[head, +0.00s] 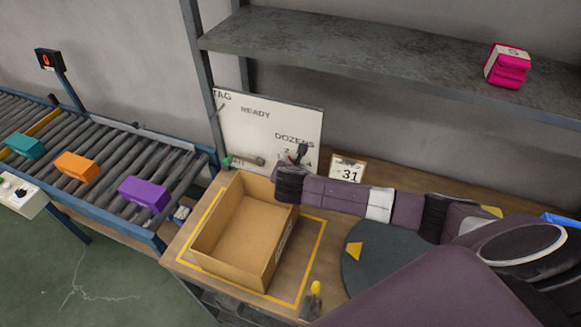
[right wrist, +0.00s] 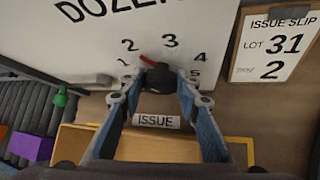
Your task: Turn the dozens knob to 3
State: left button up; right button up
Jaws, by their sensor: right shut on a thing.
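The dozens knob (right wrist: 158,78) is dark with a red pointer, on a white board (head: 265,125) marked 1 to 5. In the right wrist view the pointer aims up and left, roughly between 1 and 2. The 3 (right wrist: 170,41) is above and slightly right of the knob. My right gripper (right wrist: 157,88) is shut on the knob, one finger on each side. In the head view my right gripper (head: 289,181) reaches in from the right and partly hides the dial. My left gripper is not in view.
An issue slip (right wrist: 275,45) right of the dial reads lot 31 and 2. An open cardboard box (head: 240,235) sits below the board. A dark disc (head: 385,262) lies right of it. Teal, orange and purple blocks rest on the roller conveyor (head: 100,150). A pink bundle (head: 507,66) is on the shelf.

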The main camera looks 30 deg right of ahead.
jog(key=shift+s+d+f+m+t+y+b, duration=0.2)
jog(key=shift+f+m+t+y+b, duration=0.15)
jog(key=shift+t, duration=0.35)
jog(key=m+t+b, duration=0.1)
jog(key=b, duration=0.3)
jog(key=m+t+y+b, duration=0.1)
jog(key=t+b, duration=0.1)
jog(key=b, duration=0.1)
jog(key=m+t+y+b, duration=0.1)
jog(key=t+b, duration=0.1)
jog(key=b, duration=0.2)
jog(key=shift+s+d+f+m+y+b, duration=0.1)
jog(key=shift+s+f+m+y+b, duration=0.05)
jog(key=shift+f+m+y+b, duration=0.15)
jog(key=shift+r+m+t+b, duration=0.15)
jog(key=shift+m+t+b, duration=0.25)
jog(key=shift+b, duration=0.35)
jog(key=o, duration=1.2)
jog(key=shift+c, duration=0.2)
jog(key=shift+s+r, duration=0.1)
jog(key=d+v, duration=0.1)
jog(key=v, duration=1)
jog(key=shift+s+a, duration=0.45)
